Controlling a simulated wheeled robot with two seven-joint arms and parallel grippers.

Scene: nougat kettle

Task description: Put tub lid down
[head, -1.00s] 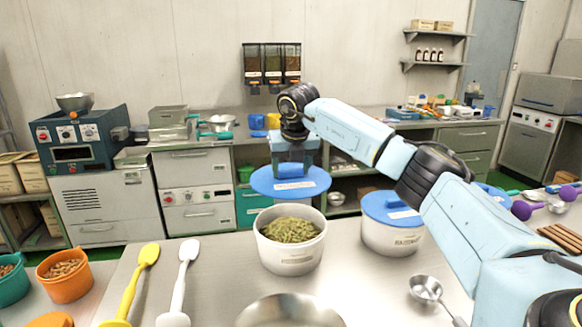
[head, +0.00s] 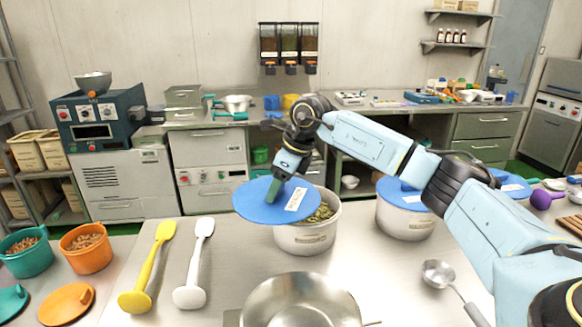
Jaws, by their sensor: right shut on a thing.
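The blue tub lid (head: 262,207) is in the air at the middle of the head view, left of and partly in front of its tub. My right gripper (head: 284,178) is shut on the top of the lid and holds it slightly tilted. The open white tub (head: 306,239) stands on the steel table, with green pieces (head: 322,212) inside; the lid hides part of its rim. My left gripper is not in view.
A second lidded tub (head: 405,224) stands to the right. A steel bowl (head: 300,302) is at the front. White (head: 190,295) and yellow (head: 136,298) spatulas lie left; bare table (head: 232,258) lies between them and the tub. A measuring scoop (head: 438,273) lies right.

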